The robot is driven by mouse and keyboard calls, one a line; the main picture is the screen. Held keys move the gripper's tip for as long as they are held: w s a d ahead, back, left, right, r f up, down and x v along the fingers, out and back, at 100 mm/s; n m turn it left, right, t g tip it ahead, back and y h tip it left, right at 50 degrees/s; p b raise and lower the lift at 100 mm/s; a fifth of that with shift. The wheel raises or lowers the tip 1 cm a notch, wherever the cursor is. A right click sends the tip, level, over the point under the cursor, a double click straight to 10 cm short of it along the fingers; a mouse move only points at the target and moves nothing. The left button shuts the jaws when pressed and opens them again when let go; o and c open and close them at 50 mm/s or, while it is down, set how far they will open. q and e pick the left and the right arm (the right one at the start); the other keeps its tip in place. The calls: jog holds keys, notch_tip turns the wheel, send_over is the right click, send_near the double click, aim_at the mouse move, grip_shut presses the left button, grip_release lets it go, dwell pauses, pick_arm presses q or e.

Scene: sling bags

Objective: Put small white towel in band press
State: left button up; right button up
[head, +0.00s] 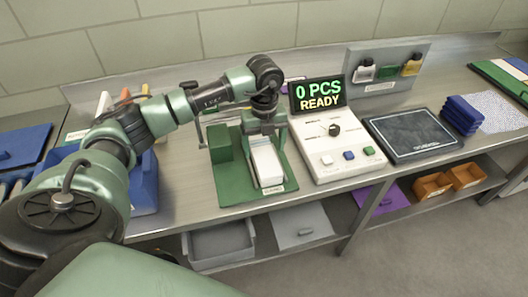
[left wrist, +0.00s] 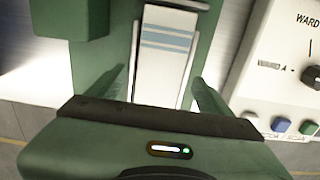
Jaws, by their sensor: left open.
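The green band press (head: 222,180) stands on the metal counter in the head view, with a tall green block on its left side. A small white towel (head: 267,164) lies folded in its narrow channel. In the left wrist view the towel (left wrist: 166,48) shows blue-grey stripes across it, and the press's green base (left wrist: 206,50) shows beside it. My left gripper (head: 264,132) is over the back of the press, pointing down. In the left wrist view its open fingers (left wrist: 160,88) are spread either side of the towel's strip. I cannot tell whether they touch it. My right gripper is out of view.
A control panel (head: 342,159) with a display reading "0 PCS READY" stands close to the right of the press. A dark flat pad (head: 413,136) and a blue folded stack (head: 462,114) are further right. A blue bin (head: 146,190) is at left.

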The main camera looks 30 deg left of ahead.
aim_at(264, 154)
pick_arm(q)
notch_tip(264, 154, up, 10)
jog(key=b, duration=0.2)
jog(key=shift+f, duration=0.15)
